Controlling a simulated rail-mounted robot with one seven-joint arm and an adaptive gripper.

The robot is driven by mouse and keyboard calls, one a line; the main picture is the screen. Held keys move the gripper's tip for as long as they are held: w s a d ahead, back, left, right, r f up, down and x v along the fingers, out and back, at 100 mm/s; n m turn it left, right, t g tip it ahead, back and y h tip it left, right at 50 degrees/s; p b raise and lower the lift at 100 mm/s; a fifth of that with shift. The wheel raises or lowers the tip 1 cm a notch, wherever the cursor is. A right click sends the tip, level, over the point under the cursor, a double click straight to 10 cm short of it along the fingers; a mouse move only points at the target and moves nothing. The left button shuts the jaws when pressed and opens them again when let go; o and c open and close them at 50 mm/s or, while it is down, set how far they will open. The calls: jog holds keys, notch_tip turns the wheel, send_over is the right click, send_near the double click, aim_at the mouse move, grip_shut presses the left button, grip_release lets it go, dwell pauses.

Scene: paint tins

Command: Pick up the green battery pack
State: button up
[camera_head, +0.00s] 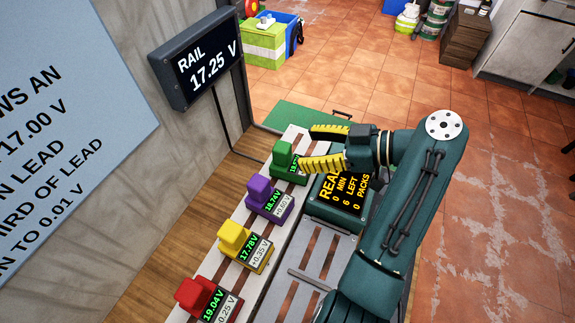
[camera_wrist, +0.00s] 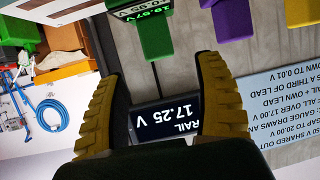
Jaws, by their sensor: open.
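The green battery pack (camera_head: 283,158) stands at the far end of a row of packs on a pale slatted rack (camera_head: 300,136). My gripper (camera_head: 307,148) is open, its yellow ribbed fingers reaching left toward the green pack, and nothing is between them. The lower finger hides part of the pack's front and label. In the wrist view the green pack (camera_wrist: 155,38) appears at the top, beyond and between the open fingertips (camera_wrist: 162,68). Its upper end is cut off by the frame edge. I see no contact with it.
Purple (camera_head: 262,196), yellow (camera_head: 240,243) and red (camera_head: 200,296) packs stand nearer in the row. A rail display (camera_head: 200,65) reads 17.25 V at the wall. A dark readout box (camera_head: 340,197) sits just right of the row, below my gripper.

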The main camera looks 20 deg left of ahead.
aim_at(289, 148)
jog(key=x, duration=0.5)
jog(key=shift+a+f, duration=0.15)
jog(key=shift+a, duration=0.2)
jog(key=shift+d, duration=0.1)
grip_shut()
